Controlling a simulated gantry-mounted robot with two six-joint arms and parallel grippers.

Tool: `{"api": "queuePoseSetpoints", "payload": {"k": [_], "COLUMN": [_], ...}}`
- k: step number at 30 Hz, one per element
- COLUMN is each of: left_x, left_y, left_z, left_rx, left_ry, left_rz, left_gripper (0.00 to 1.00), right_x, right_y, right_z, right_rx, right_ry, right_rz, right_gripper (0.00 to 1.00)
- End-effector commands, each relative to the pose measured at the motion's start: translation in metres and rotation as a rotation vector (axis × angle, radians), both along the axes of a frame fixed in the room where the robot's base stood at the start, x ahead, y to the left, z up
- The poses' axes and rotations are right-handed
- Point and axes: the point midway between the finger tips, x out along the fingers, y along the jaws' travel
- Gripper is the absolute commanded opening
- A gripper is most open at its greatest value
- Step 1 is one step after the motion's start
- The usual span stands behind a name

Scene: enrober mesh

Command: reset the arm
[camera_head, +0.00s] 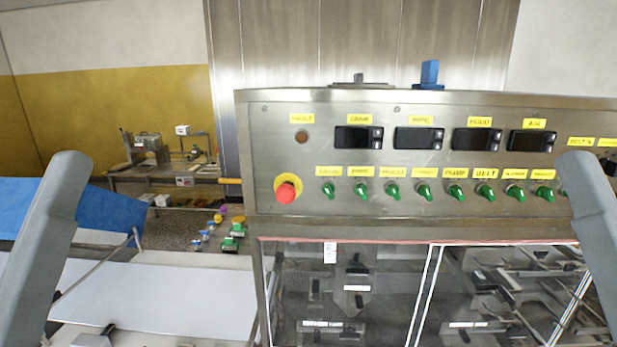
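My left arm (45,240) shows as a grey link at the left edge. My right arm (597,225) shows as a grey link at the right edge. Neither gripper is in view, so what they hold or whether they are open is hidden. Both arm links stand in front of the steel machine and its surroundings, with a wide gap between them.
A steel control panel (370,205) carries displays, green knobs and a red stop button (286,191). Clear windows (340,290) below show machine parts. A white surface (165,300) lies at left beside a blue sheet (110,212). A bench (165,173) stands behind.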

Motion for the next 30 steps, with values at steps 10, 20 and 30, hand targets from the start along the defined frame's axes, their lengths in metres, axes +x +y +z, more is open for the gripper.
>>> {"api": "queuePoseSetpoints", "payload": {"k": [10, 20, 30], "left_x": [0.0, 0.0, 0.0], "left_y": [0.0, 0.0, 0.0], "left_z": [0.162, 0.162, 0.036], "left_rx": [-0.001, -0.001, -0.001], "left_ry": [0.001, 0.0, 0.0], "left_rz": [0.001, 0.001, 0.001], "left_gripper": [1.0, 1.0, 1.0], "right_x": [0.0, 0.0, 0.0], "right_y": [0.0, 0.0, 0.0], "right_z": [0.162, 0.162, 0.036], "right_rx": [0.0, 0.0, 0.0], "right_ry": [0.0, 0.001, 0.001], "right_rz": [0.0, 0.0, 0.0], "right_gripper": [0.5, 0.5, 0.5]}}
